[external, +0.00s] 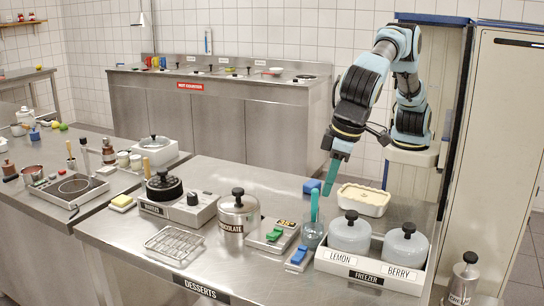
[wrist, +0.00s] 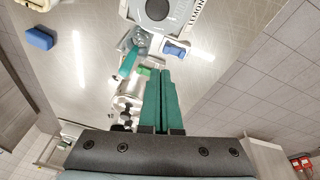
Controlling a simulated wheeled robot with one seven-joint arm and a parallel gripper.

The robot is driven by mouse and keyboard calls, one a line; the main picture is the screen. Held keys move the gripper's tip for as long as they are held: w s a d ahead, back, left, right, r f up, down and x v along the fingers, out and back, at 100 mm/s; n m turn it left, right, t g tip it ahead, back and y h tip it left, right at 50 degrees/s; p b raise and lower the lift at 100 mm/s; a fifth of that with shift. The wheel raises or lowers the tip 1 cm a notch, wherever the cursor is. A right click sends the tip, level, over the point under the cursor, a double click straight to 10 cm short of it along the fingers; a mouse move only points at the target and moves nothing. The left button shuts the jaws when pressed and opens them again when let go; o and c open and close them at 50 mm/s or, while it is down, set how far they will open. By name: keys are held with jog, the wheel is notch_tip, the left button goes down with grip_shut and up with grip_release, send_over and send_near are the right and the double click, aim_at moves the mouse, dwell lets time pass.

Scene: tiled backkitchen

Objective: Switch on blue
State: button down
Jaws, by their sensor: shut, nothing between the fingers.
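The blue switch (external: 298,256) is a blue rocker on a small pale base, on the steel counter in front of the jar and left of the freezer tray. It also shows in the wrist view (wrist: 174,50), just beyond the fingertips. I cannot tell which way its rocker is set. My gripper (external: 326,192) points down, with its teal fingers together and empty, above the counter behind the jar. In the wrist view the gripper (wrist: 160,73) is clear of the blue switch. A green switch (external: 275,236) sits on a grey box to its left.
A glass jar (external: 312,237) with a teal spatula stands near the blue switch. The freezer tray (external: 364,273) holds two grey lidded pots. A blue block (external: 311,187) and a cream dish (external: 360,200) lie behind. A chocolate pot (external: 238,213) stands left.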

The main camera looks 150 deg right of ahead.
aim_at(302, 248)
jog(key=shift+w+d+f+m+h+b, duration=0.15)
jog(key=shift+w+d+m+b, duration=0.15)
jog(key=shift+w+m, duration=0.5)
jog(key=shift+w+d+f+m+h+b, duration=0.15)
jog(key=shift+w+d+m+b, duration=0.15)
jog(key=shift+w+m, duration=0.5)
jog(key=p+x, duration=0.1)
jog(key=x, duration=0.3)
jog(key=p+x, duration=0.1)
jog(key=x, duration=0.3)
jog(key=s+a+p+x, duration=0.1)
jog(key=p+x, duration=0.1)
jog(key=x, duration=0.3)
jog(key=shift+f, duration=0.55)
jog(key=f+b, duration=0.1)
jog(key=b, duration=0.3)
jog(key=shift+s+t, duration=0.1)
jog(key=shift+t, duration=0.3)
jog(key=shift+r, duration=0.25)
